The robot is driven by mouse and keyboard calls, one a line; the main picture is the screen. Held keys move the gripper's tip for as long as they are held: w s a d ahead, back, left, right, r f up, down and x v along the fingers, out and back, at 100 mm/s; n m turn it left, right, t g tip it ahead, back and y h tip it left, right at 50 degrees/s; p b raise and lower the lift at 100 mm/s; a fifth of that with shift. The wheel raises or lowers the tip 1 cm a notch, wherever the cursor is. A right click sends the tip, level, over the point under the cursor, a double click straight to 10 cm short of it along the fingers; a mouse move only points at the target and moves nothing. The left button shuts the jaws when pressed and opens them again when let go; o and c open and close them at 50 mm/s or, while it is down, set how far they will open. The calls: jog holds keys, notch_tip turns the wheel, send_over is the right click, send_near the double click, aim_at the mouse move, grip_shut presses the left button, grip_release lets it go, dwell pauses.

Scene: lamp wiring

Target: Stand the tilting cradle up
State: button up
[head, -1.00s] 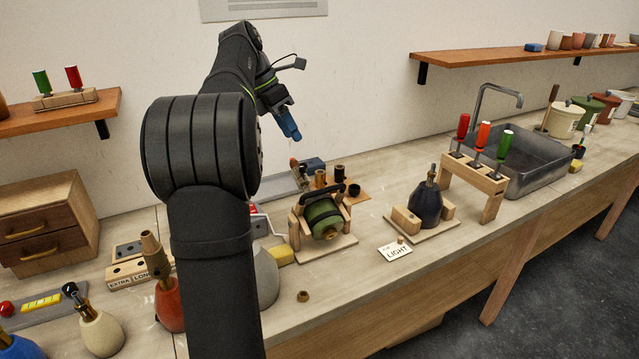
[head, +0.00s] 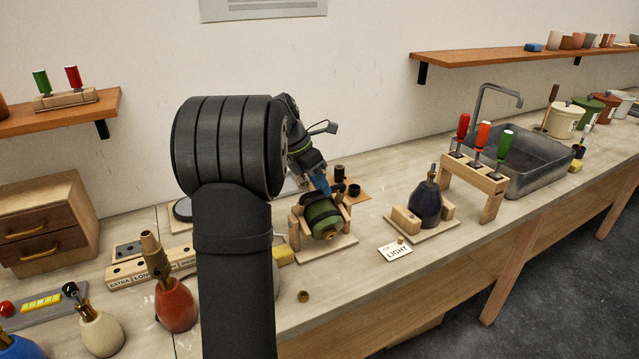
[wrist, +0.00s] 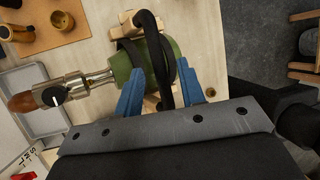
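The tilting cradle (head: 297,232) is a wooden frame on a flat board. A green lamp body (head: 322,218) lies on its side in it, its round end facing the front of the bench. A black bar (wrist: 167,62) arches over the green body in the wrist view. My gripper (head: 322,188) is at the cradle's top. In the wrist view its blue fingers (wrist: 160,90) are apart, with the black bar and part of the green body between them. I cannot tell whether they touch. A metal fitting with a black dial (wrist: 62,93) extends left from the green body.
A dark lamp body (head: 425,205) stands in a wooden holder to the right, behind a LIGHT card (head: 395,252). A driver rack (head: 483,180) stands before the sink (head: 540,160). Dark cups (head: 340,173) stand close behind the cradle. Bench space in front is mostly clear.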

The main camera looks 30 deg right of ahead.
jog(key=shift+c, duration=0.5)
grip_shut()
